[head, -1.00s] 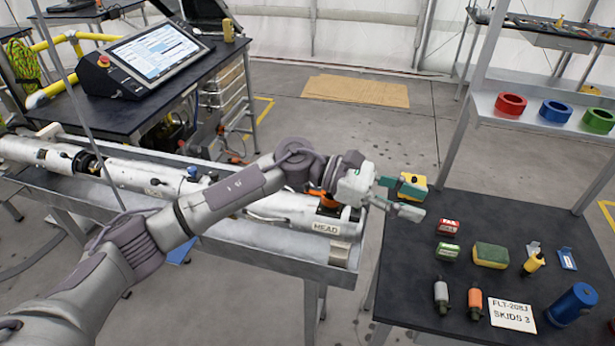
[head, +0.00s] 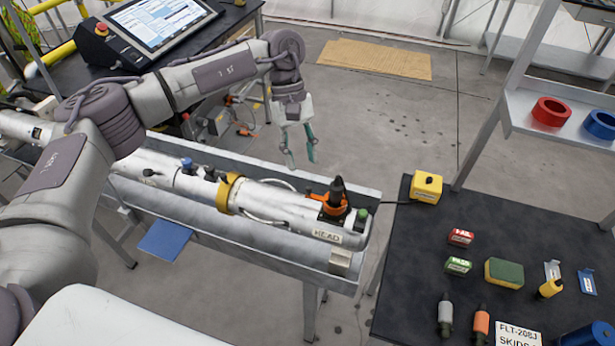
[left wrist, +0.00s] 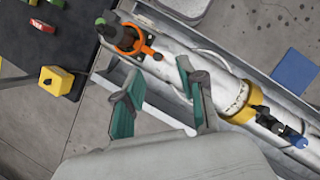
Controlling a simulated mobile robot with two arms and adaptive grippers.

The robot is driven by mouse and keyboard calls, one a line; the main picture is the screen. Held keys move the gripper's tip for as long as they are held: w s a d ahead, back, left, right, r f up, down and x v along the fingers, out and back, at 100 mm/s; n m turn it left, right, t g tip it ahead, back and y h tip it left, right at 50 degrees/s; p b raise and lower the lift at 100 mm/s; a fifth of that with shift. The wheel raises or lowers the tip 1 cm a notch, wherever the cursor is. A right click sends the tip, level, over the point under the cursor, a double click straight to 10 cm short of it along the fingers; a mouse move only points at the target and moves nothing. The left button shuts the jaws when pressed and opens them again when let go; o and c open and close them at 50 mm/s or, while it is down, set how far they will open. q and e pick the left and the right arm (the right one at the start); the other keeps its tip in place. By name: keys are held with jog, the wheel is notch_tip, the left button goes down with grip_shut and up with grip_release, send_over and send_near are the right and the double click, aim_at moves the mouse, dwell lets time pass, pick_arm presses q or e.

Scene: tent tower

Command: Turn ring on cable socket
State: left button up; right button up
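The cable socket with its orange ring (head: 334,206) sits on top of the white tool's HEAD end. A black plug (head: 338,187) stands upright in it, and a thin black cable reaches to the yellow box (head: 426,187) on the dark table. The orange ring with its side lever also shows in the left wrist view (left wrist: 145,46). My left gripper (head: 301,160) points down with its green-lined fingers apart, empty, behind and left of the socket. In the left wrist view its fingers (left wrist: 160,125) are spread, with the socket beyond them. My right gripper is not in view.
The white tool (head: 195,182) lies in a grey metal trough (head: 250,226), with a yellow collar (head: 229,193) around it. The dark table (head: 420,250) at right holds small boxes, a sponge and bottles. A screen (head: 160,22) stands at back left.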

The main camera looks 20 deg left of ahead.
aim_at(308, 187)
pick_arm(q)
jog(key=x, duration=0.1)
jog(key=p+x, duration=0.1)
jog(key=x, duration=0.1)
jog(key=shift+w+d+f, duration=0.1)
jog(key=shift+w+f, duration=0.15)
jog(key=shift+f, duration=0.1)
jog(key=p+x, duration=0.1)
jog(key=x, duration=0.2)
jog(key=shift+s+d+f+p, duration=0.1)
jog(key=shift+p, duration=0.25)
jog(key=shift+s+f, duration=0.1)
jog(key=shift+f, duration=0.15)
jog(key=shift+d+f, duration=0.1)
jog(key=shift+f, duration=0.1)
jog(key=shift+c, duration=0.4)
jog(key=c, duration=0.5)
grip_shut()
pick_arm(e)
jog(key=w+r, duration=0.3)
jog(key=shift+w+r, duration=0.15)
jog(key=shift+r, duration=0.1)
